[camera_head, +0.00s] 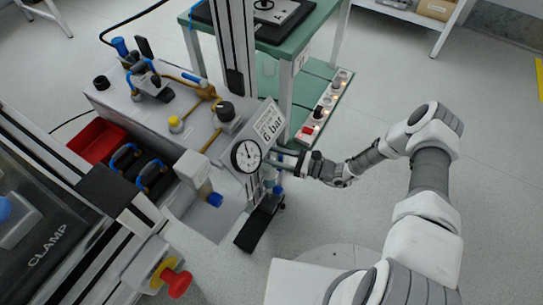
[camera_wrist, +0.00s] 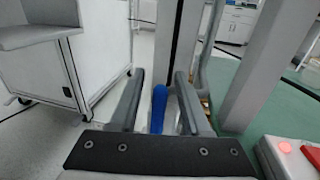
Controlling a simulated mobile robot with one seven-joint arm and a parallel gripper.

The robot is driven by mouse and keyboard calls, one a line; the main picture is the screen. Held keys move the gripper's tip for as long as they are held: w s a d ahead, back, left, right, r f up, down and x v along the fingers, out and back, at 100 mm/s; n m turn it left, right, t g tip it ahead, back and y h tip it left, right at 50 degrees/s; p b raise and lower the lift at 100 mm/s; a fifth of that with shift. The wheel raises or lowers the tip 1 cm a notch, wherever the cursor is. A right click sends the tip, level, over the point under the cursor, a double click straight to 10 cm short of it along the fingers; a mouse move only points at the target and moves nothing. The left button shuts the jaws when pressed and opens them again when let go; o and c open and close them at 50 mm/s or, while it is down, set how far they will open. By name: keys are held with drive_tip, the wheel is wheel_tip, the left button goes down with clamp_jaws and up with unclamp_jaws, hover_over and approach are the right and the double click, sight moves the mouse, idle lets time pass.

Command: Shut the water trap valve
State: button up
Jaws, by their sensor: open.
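A blue handle (camera_wrist: 158,108), apparently the water trap valve's, stands roughly upright between my fingers in the wrist view. My gripper (camera_wrist: 158,85) is open, with one finger on each side of it; I cannot tell whether either finger touches it. In the head view, my gripper (camera_head: 283,160) reaches in from the right, just beside the pressure gauge (camera_head: 246,156) and its "6 bar" plate (camera_head: 268,125). A clear bowl with a blue part (camera_head: 277,190) hangs below the gauge, partly hidden by my gripper.
A lit socket strip (camera_head: 325,110) lies close behind my gripper; its red switch (camera_wrist: 309,154) shows at right in the wrist view. A green bench (camera_head: 312,30) with grey legs stands behind. A red bin (camera_head: 97,140) is at left. Open floor lies to the right.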

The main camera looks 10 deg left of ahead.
drive_tip(key=shift+a, duration=0.15)
drive_tip(key=shift+c, duration=0.2)
clamp_jaws()
idle(1.2)
